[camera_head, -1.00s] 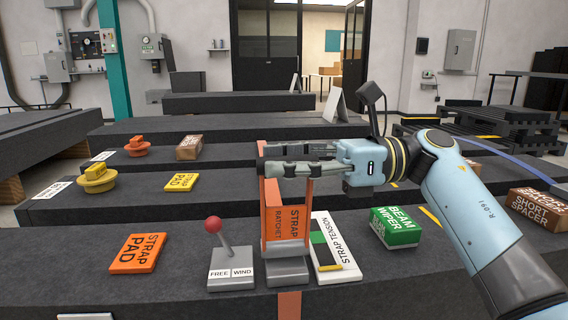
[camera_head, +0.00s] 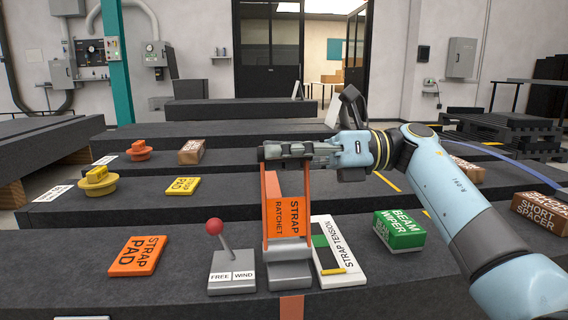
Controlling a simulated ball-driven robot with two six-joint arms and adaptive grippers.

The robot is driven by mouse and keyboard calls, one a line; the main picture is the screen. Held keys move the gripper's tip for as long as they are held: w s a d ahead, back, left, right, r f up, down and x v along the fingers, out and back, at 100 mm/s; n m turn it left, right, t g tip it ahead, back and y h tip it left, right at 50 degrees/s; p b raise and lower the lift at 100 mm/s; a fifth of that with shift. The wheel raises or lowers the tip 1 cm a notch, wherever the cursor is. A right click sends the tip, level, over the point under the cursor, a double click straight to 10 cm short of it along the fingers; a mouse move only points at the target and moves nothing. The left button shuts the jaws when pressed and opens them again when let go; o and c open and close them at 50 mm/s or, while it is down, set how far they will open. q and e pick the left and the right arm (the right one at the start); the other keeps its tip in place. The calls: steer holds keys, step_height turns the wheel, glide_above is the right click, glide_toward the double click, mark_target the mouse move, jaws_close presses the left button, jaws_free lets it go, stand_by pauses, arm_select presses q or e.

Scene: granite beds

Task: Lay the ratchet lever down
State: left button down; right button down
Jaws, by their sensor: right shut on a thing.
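The orange ratchet lever (camera_head: 284,217), labelled "STRAP RATCHET", stands up from its grey ratchet base (camera_head: 289,269) on the front granite bed. It leans slightly. My right gripper (camera_head: 272,151) comes in from the right and is shut on the top of the lever. An orange strap (camera_head: 291,305) runs down the bed's front below the base. My left gripper is not in view.
Left of the ratchet is a "FREE WIND" box with a red-knobbed stick (camera_head: 231,268). Right of it are a "STRAP TENSION" card (camera_head: 340,265) and a green beam wiper box (camera_head: 399,231).

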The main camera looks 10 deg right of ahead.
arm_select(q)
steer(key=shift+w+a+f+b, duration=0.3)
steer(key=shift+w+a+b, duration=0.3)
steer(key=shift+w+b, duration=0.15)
arm_select(e)
steer(key=shift+w+f+m, duration=0.2)
steer(key=shift+w+m, duration=0.35)
steer(key=shift+w, duration=0.1)
steer(key=shift+w+f+m, duration=0.25)
steer(key=shift+w+m, duration=0.25)
steer(key=shift+w, duration=0.1)
steer(key=shift+w+f+m, duration=0.2)
steer(key=shift+w+m, duration=0.35)
steer(key=shift+w, duration=0.1)
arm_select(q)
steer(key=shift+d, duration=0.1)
arm_select(e)
steer(key=c, duration=1.4)
jaws_free()
steer(key=shift+o, duration=1.4)
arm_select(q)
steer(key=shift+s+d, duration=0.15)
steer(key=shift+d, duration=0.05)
arm_select(e)
steer(key=d, duration=1.2)
steer(key=shift+c, duration=0.2)
